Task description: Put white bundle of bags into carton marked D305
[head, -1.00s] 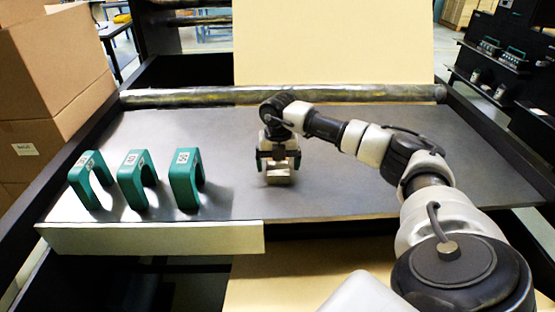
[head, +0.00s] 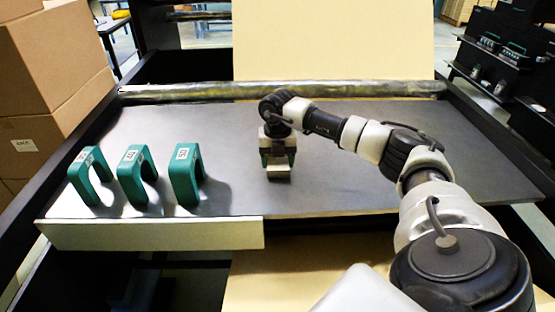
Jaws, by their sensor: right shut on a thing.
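My right gripper (head: 278,160) is over the grey table, right of the green holders, pointing down. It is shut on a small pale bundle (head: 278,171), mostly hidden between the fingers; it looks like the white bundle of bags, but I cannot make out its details. It is at or just above the table top; I cannot tell which. My left gripper is not in view.
Three green arch-shaped holders (head: 131,178) with labels stand in a row on the left of the grey table (head: 345,180). A long metal roller (head: 180,91) and a tall kraft paper sheet (head: 335,40) are behind. The table right of the gripper is clear except for my arm.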

